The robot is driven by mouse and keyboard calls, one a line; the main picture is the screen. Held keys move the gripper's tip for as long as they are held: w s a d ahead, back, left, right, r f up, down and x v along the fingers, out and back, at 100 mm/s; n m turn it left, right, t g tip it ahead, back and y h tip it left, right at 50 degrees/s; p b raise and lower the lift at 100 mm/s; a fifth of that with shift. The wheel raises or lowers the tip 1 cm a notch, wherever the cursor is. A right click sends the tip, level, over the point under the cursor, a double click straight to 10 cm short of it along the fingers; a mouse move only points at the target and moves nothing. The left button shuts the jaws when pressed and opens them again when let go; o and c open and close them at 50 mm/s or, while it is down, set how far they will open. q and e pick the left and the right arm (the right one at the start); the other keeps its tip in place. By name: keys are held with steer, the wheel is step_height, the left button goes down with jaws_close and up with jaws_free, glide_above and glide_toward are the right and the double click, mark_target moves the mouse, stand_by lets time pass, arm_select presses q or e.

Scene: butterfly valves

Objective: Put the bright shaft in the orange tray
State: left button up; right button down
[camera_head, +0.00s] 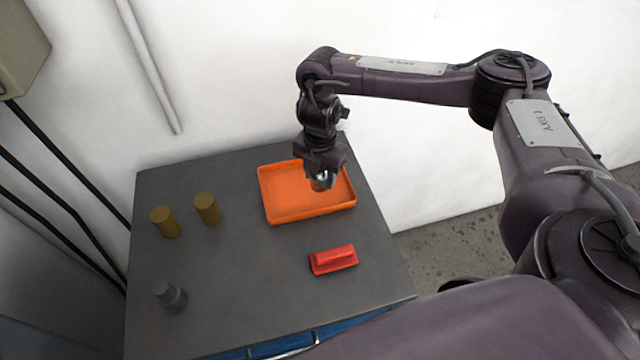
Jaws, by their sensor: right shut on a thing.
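The orange tray (285,200) lies on the dark table, towards its back right. My right gripper (321,172) points down over the right part of the tray. It is shut on a shiny metal piece, the bright shaft (320,183), whose lower end shows just below the fingers. The rest of the shaft is hidden by the gripper. I cannot tell whether the shaft touches the tray floor. My left gripper is not in view.
Two brass-coloured cylinders (165,222) stand at the table's left. A grey stepped metal part (169,296) is at the front left. A red block-like piece (333,259) lies in front of the tray. The table's middle is clear. A white wall rises behind.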

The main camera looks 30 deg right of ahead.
mark_target(320, 186)
step_height(320, 186, down, 3)
steer(key=shift+p, duration=0.4)
steer(key=shift+f, duration=0.55)
steer(key=shift+f, duration=0.2)
steer(key=c, duration=0.8)
jaws_free()
steer(key=shift+s, duration=0.1)
steer(key=shift+o, duration=0.2)
steer(key=shift+r, duration=0.1)
